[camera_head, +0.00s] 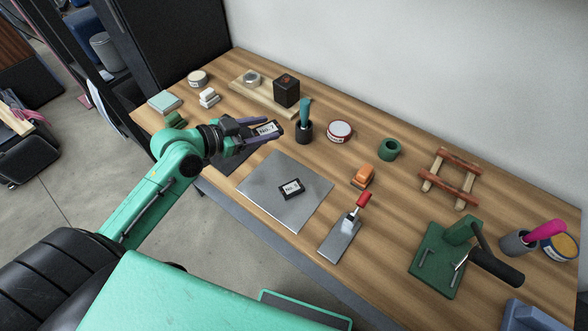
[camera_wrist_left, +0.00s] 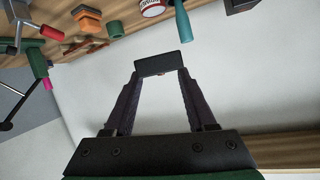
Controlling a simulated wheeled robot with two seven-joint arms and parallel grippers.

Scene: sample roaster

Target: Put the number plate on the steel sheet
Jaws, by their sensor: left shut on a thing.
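My left gripper (camera_head: 272,139) is shut on a black number plate (camera_head: 266,129) with a white label that seems to read "No. 7". The left wrist view shows the plate (camera_wrist_left: 163,65) between the two fingertips, its dark side towards the camera. The gripper is behind and to the left of the grey steel sheet (camera_head: 262,196), over or near a dark mat (camera_head: 229,163). Another black plate (camera_head: 291,189) with a white label lies on the steel sheet. My right gripper is not in view.
A dark cup with a teal-handled tool (camera_head: 304,130) stands close right of the gripper.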

